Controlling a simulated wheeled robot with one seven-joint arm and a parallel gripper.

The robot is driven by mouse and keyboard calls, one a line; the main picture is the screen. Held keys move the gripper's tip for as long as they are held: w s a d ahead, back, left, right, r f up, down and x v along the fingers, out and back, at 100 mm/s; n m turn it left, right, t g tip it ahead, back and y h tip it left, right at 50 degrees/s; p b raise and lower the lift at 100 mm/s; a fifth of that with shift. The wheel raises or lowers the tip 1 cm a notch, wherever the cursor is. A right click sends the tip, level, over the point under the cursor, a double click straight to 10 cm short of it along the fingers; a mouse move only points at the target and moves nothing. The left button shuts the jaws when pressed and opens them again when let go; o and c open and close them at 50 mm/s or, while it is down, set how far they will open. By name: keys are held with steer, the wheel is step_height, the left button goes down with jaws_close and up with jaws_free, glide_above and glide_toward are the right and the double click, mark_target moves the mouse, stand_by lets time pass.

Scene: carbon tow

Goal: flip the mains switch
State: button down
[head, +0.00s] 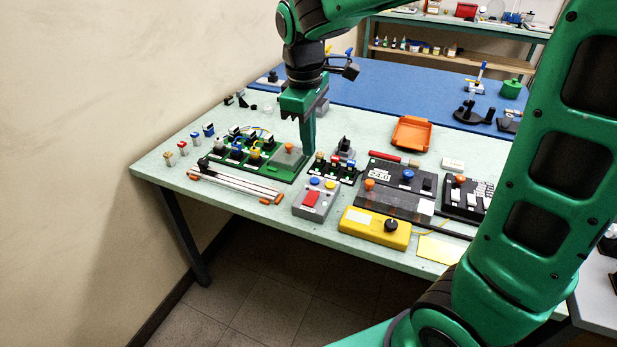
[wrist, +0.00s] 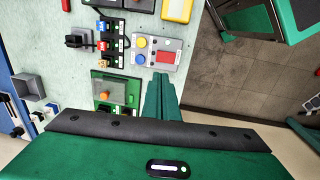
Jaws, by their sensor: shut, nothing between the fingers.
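A grey control box (head: 316,199) stands near the table's front edge, with a wide red switch (head: 311,199), a blue button and a yellow button. No label on it is readable, so I cannot confirm that it is the mains switch. The box (wrist: 154,53) and red switch (wrist: 165,57) also show in the wrist view, just beyond my fingers. My green gripper (head: 308,152) points down, shut and empty, behind the box and beside the green board. Its fingers show in the wrist view (wrist: 160,82), apart from the switch in the picture.
The green board (head: 252,160) carries several coloured parts and a grey block with an orange knob. A small black board with levers (head: 335,169) lies behind the box. A yellow box with a black knob (head: 374,228) is to the right. An orange tray (head: 411,133) lies farther back.

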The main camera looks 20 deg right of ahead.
mark_target(312, 194)
steer(key=shift+f, duration=0.15)
steer(key=f, duration=0.4)
steer(key=d+f, duration=0.1)
steer(key=f, duration=0.4)
steer(key=w+f, duration=0.1)
steer(key=f, duration=0.3)
steer(key=shift+w+d+f, duration=0.1)
steer(key=shift+d+f, duration=0.05)
steer(key=shift+f, duration=0.2)
steer(key=shift+a, duration=0.2)
steer(key=shift+w+d+f, duration=0.1)
steer(key=shift+d+f, duration=0.05)
steer(key=shift+d, duration=0.05)
